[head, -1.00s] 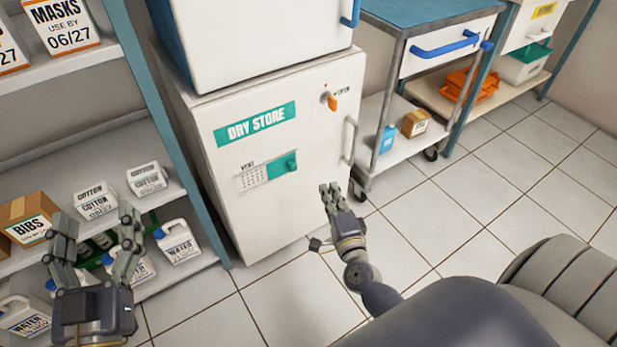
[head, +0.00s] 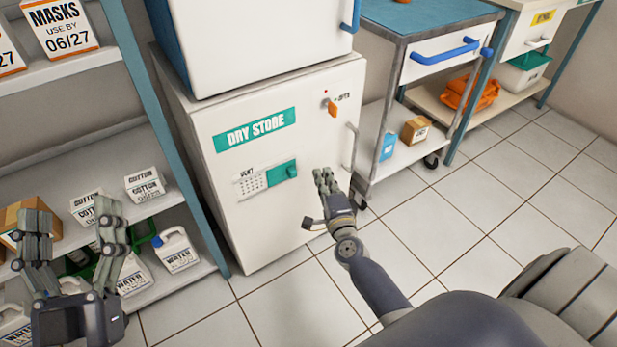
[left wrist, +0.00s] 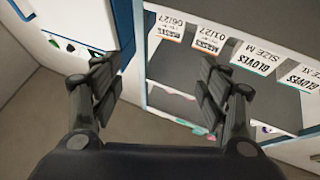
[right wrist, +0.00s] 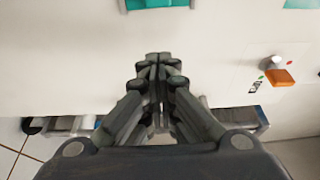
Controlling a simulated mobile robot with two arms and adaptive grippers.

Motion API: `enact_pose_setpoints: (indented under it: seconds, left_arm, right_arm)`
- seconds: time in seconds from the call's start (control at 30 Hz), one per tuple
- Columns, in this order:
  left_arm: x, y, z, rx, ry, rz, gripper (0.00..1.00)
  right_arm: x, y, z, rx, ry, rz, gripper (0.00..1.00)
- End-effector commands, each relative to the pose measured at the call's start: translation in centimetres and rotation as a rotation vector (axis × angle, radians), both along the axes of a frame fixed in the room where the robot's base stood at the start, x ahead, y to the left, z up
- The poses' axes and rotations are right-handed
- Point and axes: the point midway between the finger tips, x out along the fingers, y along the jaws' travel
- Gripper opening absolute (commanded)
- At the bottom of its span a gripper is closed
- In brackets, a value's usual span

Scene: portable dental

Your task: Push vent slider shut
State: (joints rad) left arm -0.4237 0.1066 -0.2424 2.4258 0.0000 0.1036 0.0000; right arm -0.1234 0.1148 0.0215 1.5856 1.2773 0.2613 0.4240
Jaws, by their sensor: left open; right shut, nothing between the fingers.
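The teal vent slider (head: 282,173) is on the white DRY STORE cabinet's front, at the right end of the white vent grille (head: 250,185), whose slots show. Part of the slider appears at the top edge of the right wrist view (right wrist: 155,4). My right gripper (head: 324,179) is shut and empty, to the right of the slider at about its height. It looks apart from the slider; its gap to the cabinet front is hard to judge. In the right wrist view its fingertips (right wrist: 160,62) are together. My left gripper (head: 72,218) is open and empty, before the shelves.
The cabinet (head: 270,235) has an orange knob (head: 333,110) above right of the slider and a vertical handle (head: 352,148) right of my right gripper. A wheeled cart (head: 390,165) stands to the right. Shelving (head: 190,190) stands left. Tiled floor in front is clear.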

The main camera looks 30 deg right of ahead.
Motion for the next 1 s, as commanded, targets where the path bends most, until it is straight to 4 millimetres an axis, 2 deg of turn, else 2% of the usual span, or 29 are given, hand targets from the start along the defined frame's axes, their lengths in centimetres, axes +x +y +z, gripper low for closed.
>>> enact_pose_setpoints:
  seconds: [0.03, 0.17, 0.2, 0.4, 0.87, 1.0]
  left_arm:
    - [-0.4, 0.0, 0.4, -0.01, -0.035, -0.003, 0.69]
    - [-1.4, 0.1, 1.9, -0.035, -0.122, -0.006, 0.69]
    - [-1.4, 0.1, 2.0, -0.035, -0.123, -0.006, 0.69]
    - [-1.8, 0.2, 2.5, -0.045, -0.155, -0.008, 0.69]
    - [-2.0, 0.2, 2.7, -0.048, -0.168, -0.009, 0.69]
    - [-1.3, 0.1, 2.1, -0.034, -0.115, -0.007, 0.69]
  right_arm:
    - [1.0, -0.3, -0.1, 0.0, -0.002, -0.001, 0.0]
    - [3.0, -0.7, -0.1, 0.002, -0.001, 0.0, 0.0]
    - [2.6, 0.5, -0.1, 0.005, 0.001, 0.003, 0.0]
    - [2.4, 2.7, 0.0, 0.002, -0.001, 0.0, 0.0]
    - [2.3, 3.4, 0.0, 0.0, 0.0, 0.001, 0.0]
    - [2.2, 5.2, 0.0, 0.005, 0.003, 0.003, 0.0]
